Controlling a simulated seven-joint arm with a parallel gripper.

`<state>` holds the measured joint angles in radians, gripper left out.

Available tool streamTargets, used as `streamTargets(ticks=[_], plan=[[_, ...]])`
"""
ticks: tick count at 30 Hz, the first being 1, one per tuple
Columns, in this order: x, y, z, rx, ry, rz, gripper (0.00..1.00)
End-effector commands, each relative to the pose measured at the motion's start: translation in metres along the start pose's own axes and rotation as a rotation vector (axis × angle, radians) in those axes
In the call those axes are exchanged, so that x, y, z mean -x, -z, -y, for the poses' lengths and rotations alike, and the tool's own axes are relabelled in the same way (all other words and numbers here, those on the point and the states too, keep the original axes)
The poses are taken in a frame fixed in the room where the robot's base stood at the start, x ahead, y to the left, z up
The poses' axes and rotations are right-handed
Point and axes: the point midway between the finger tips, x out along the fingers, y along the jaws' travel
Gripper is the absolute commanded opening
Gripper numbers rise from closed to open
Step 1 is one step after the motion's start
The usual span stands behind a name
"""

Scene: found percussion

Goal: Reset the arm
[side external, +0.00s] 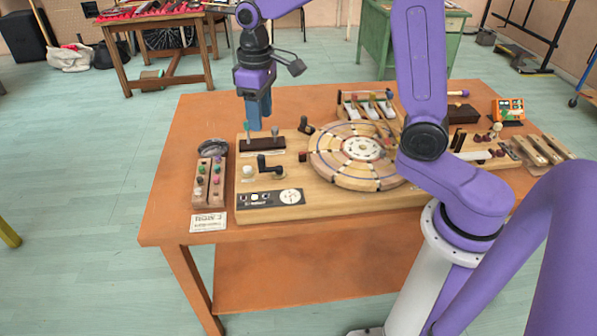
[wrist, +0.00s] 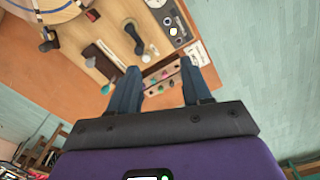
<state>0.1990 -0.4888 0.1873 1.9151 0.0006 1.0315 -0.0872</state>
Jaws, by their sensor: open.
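My gripper (side external: 258,113) hangs from my purple arm above the back left part of the wooden percussion board (side external: 330,200). In the wrist view, my gripper (wrist: 161,92) shows two blue-grey fingers spread apart with nothing between them. The fingers point down toward the table. In the side view they are near a dark brown block (side external: 262,144) with small upright pegs on the board. Whether the fingertips touch anything there is not clear. A round wooden segmented disc (side external: 358,155) lies on the board to the right of my gripper.
The orange table (side external: 165,205) also holds a peg rack (side external: 209,182) with coloured knobs, a dark ring dish (side external: 213,147) and a small card (side external: 208,222) at the left. Wooden bars, an orange box (side external: 508,109) and blocks stand at the right. The table's back left is clear.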

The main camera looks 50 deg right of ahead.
Motion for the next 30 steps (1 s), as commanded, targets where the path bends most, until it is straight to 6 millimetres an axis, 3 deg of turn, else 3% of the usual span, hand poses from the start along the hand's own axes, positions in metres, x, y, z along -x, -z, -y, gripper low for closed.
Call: streamTargets(ticks=[6, 15, 30], plan=[[0.003, -0.04, 0.034, 0.139, 0.001, -0.005, 0.48], [0.002, -0.105, 0.068, 0.325, 0.004, -0.011, 0.48], [-0.01, -0.229, 0.091, 0.629, 0.013, -0.02, 0.48]])
